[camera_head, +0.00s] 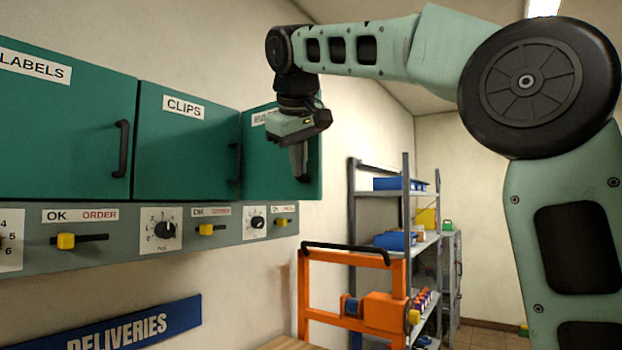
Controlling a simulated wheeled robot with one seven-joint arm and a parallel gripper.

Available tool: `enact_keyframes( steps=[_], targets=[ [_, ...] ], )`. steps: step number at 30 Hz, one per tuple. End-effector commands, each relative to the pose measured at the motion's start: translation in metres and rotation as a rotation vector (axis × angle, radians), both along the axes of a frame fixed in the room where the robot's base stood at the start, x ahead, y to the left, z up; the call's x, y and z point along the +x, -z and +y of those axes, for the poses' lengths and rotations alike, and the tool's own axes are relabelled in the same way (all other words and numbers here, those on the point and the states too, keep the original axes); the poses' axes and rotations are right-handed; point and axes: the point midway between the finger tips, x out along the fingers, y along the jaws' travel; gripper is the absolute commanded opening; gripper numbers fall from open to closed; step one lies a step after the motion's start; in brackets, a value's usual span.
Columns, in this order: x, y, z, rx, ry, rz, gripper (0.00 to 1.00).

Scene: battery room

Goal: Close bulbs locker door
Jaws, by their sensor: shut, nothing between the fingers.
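The bulbs locker door (258,160) is the rightmost teal door in the wall row. Its label is partly hidden by my gripper. The door seems to stand ajar, its right side reaching out past the end of the grey panel below. My gripper (301,173) points down in front of the door's right part, with its fingers shut and empty. The fingers overlap the area of the door's handle, which is mostly hidden. I cannot tell whether they touch the door.
The CLIPS door (185,150) and the LABELS door (65,130) look closed. A grey control panel (130,245) runs below them. An orange frame (303,300) and a shelf rack (407,215) stand at the right. My arm crosses the upper right.

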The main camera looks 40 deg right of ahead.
Motion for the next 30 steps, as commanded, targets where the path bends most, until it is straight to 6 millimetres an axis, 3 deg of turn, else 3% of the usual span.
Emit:
enact_keyframes(
  steps=[5,9,15,30],
  targets=[
    [0.016,0.029,-0.014,0.0,0.002,0.002,0.0],
    [0.021,0.024,-0.036,0.001,0.005,0.0,0.0],
    [0.025,0.025,-0.049,0.002,0.002,0.0,0.0],
    [0.026,0.026,-0.054,0.002,-0.009,0.0,0.0]
  ],
)
